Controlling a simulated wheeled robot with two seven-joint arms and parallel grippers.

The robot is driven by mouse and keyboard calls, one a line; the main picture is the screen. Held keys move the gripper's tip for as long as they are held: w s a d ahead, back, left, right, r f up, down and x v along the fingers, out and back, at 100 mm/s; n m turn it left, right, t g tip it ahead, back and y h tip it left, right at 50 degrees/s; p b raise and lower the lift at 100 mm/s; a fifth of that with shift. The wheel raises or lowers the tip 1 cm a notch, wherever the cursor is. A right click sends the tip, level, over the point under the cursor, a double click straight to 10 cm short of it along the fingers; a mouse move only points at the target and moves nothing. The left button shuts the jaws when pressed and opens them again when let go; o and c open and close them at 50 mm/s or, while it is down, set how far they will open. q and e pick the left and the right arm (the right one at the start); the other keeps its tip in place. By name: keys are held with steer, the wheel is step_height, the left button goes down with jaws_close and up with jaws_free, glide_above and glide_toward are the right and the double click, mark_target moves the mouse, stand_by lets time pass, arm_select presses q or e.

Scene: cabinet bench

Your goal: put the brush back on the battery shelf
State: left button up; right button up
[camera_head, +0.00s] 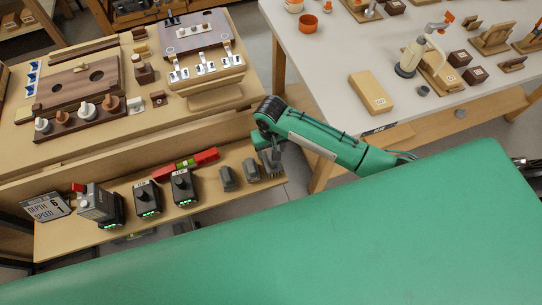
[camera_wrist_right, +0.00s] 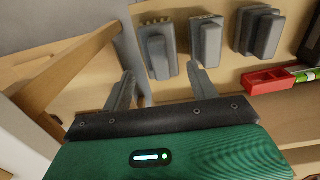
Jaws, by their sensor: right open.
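The wooden battery shelf (camera_head: 215,207) runs along the front of the cabinet bench. At its right end are several small grey blocks with raised bars, among them a left one (camera_head: 227,179) and a middle one (camera_head: 251,171). I cannot surely tell which object is the brush; the rightmost grey block (camera_wrist_right: 157,55) has a row of small bumps along one end. My right gripper (camera_head: 270,153) is over that end of the shelf. In the right wrist view its fingers (camera_wrist_right: 161,78) are apart, with the rightmost block ahead between them. Contact is not visible. My left gripper is out of view.
A red and green level (camera_head: 190,162) lies behind black chargers (camera_head: 183,187) on the shelf. A sign (camera_head: 46,206) stands at its left end. A white table (camera_head: 330,70) with a wooden block (camera_head: 370,92) stands to the right, beyond a floor gap.

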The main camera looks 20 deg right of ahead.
steer(key=shift+r, duration=1.7)
steer(key=s+a+r+n+t+y, duration=0.2)
steer(key=s, duration=0.8)
steer(key=s+d+r+t+h, duration=0.2)
steer(key=s+d+r, duration=0.3)
steer(key=s+d, duration=0.65)
step_height(320, 180, down, 29)
steer(key=s+a+g, duration=0.1)
steer(key=g, duration=0.1)
steer(key=s+d+f+g, duration=0.1)
steer(key=s+d+f, duration=0.2)
steer(key=s+f, duration=1.6)
step_height(320, 180, down, 2)
steer(key=shift+s+d+f, duration=0.15)
steer(key=shift+s+f, duration=0.05)
steer(key=shift+s, duration=0.15)
